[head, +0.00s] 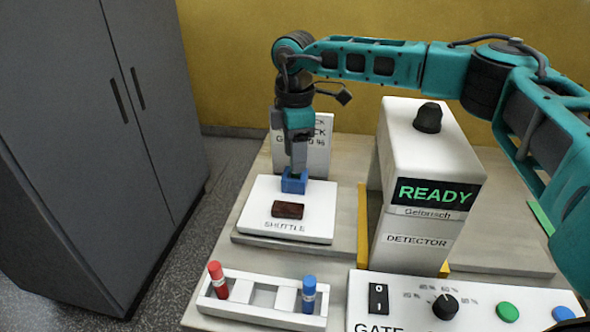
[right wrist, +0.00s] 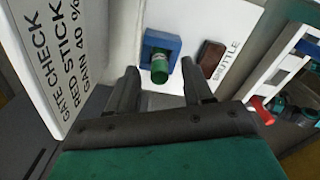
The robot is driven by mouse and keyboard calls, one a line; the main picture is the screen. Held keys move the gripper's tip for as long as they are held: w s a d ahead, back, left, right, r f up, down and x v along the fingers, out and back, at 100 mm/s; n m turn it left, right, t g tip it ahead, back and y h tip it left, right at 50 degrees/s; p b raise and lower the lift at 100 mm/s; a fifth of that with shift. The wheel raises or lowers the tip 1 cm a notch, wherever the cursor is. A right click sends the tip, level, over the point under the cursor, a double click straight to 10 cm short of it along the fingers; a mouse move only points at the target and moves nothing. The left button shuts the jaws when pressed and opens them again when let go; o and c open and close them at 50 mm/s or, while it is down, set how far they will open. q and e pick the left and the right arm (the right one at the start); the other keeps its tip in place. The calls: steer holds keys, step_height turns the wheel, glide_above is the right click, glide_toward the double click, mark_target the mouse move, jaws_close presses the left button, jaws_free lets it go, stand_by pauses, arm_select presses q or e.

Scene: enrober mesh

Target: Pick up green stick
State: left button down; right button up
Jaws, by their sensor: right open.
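The green stick (right wrist: 159,70) shows in the right wrist view, standing in a blue holder (right wrist: 160,43) on the white shuttle plate. In the head view the blue holder (head: 293,185) is at the back of the shuttle plate (head: 262,195), and my gripper hides the stick. My right gripper (head: 298,165) points down, just above the holder. In the right wrist view its two fingers (right wrist: 159,78) are apart, with the green stick between or just beyond their tips; I cannot tell exactly how deep. My left gripper is not in view.
A brown block (head: 287,210) lies on the shuttle plate in front of the holder. A white rack (head: 263,296) in front holds a red stick (head: 217,280) and a blue stick (head: 309,295). The tall detector (head: 415,200) reading READY stands right. A sign (head: 316,155) stands behind.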

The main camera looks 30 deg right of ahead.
step_height(320, 180, down, 2)
steer(key=shift+f, duration=0.1)
jaws_close()
stand_by(0.5)
